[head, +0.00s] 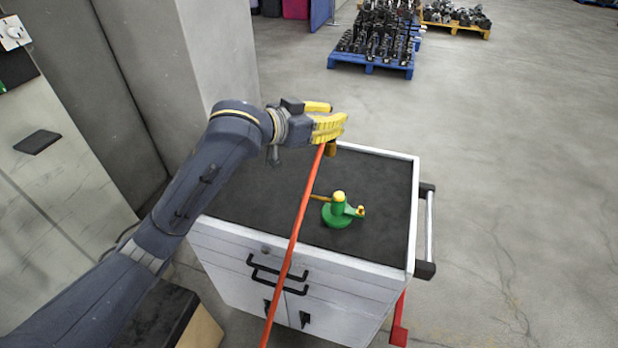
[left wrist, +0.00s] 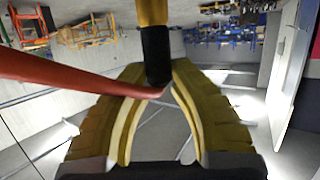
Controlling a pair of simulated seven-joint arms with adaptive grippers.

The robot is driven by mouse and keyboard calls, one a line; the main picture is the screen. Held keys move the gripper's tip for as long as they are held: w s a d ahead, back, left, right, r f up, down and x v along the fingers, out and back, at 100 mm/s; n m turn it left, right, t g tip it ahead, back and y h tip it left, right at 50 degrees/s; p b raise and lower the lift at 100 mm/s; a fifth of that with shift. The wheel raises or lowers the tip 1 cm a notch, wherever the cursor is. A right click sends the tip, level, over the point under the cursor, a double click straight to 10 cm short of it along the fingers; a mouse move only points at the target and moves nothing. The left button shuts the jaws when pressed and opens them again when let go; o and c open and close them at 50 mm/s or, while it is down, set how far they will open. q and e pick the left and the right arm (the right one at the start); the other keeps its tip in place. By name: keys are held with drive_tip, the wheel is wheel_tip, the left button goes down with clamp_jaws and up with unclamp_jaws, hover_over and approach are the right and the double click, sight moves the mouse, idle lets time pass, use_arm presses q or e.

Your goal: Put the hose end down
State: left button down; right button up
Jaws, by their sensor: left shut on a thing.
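My left gripper (head: 330,126) is shut on the hose end, above the far part of the cart's top. In the left wrist view, the hose end shows a black sleeve (left wrist: 157,56) with a yellow part above it, between the yellow fingers. The orange-red hose (head: 294,240) hangs from the gripper, crosses in front of the cart and leaves the picture at the bottom. A green screw jack (head: 338,212) with yellow parts stands upright on the cart's dark top, apart from the gripper. My right gripper is not in view.
The white cart (head: 417,190) has a dark mat with free room around the jack, drawer handles in front and a side handle at right. A blue pallet (head: 370,65) of dark parts stands far behind. A grey pillar (head: 215,50) stands at the back left.

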use_arm(q)
drive_tip(key=w+a+n+t+y, duration=0.2)
drive_tip(key=w+a+n+y, duration=0.15)
drive_tip(key=a, duration=0.65)
drive_tip(key=w+a+n+t+y, duration=0.3)
drive_tip(key=w+a, duration=0.1)
drive_tip(key=a, duration=0.5)
drive_tip(key=shift+s+a+f, duration=0.1)
drive_tip(key=shift+a+f, duration=0.05)
drive_tip(key=shift+f, duration=3.2)
drive_tip(key=shift+s+a+f, duration=0.1)
drive_tip(key=shift+f, duration=3.25)
drive_tip(key=shift+a+f, duration=0.15)
drive_tip(key=shift+f, duration=3.2)
drive_tip(key=shift+f, duration=0.1)
drive_tip(key=c, duration=1.2)
unclamp_jaws()
